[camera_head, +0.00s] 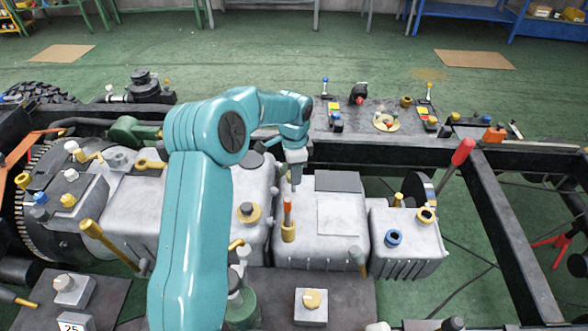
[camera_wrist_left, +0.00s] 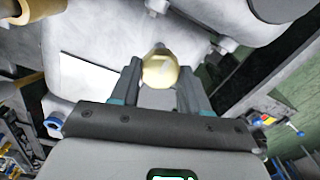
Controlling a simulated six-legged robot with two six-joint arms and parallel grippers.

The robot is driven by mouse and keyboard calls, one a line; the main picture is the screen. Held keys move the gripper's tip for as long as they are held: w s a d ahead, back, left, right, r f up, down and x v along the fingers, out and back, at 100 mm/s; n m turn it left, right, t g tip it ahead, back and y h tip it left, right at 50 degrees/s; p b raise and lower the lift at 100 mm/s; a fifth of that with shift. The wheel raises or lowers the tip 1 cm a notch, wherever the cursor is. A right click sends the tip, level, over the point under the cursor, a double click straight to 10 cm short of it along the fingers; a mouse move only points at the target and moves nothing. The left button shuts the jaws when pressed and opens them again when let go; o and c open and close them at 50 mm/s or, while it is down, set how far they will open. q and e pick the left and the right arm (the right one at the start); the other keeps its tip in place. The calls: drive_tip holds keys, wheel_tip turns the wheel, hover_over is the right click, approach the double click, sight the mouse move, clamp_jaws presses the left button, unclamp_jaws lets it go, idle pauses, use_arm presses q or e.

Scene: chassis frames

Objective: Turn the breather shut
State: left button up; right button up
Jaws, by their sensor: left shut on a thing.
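The breather appears to be the pale brass, rounded cap (camera_wrist_left: 160,70) between my left fingers in the left wrist view. My left gripper (camera_wrist_left: 160,88) is shut on it, with one finger on each side. In the head view my left gripper (camera_head: 294,184) points down over the grey housing, and the cap between its fingers is too small to make out there. A brass fitting with an orange-red top (camera_head: 288,228) stands just below the fingertips in that view. The angle of the cap and how far it is turned cannot be told. My right gripper is not in view.
A grey housing with a dark plate (camera_head: 338,181) lies right of the gripper. A red-handled lever (camera_head: 461,152) and a blue ring fitting (camera_head: 394,238) stand further right. A tray with small parts (camera_head: 375,118) is behind. Dark frame rails (camera_head: 500,215) run at the right.

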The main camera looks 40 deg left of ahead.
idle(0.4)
use_arm(q)
drive_tip(key=o, duration=1.1)
drive_tip(key=shift+c, duration=0.2)
wheel_tip(320, 180, up, 16)
drive_tip(key=shift+r, duration=0.2)
drive_tip(key=shift+d+f, duration=0.1)
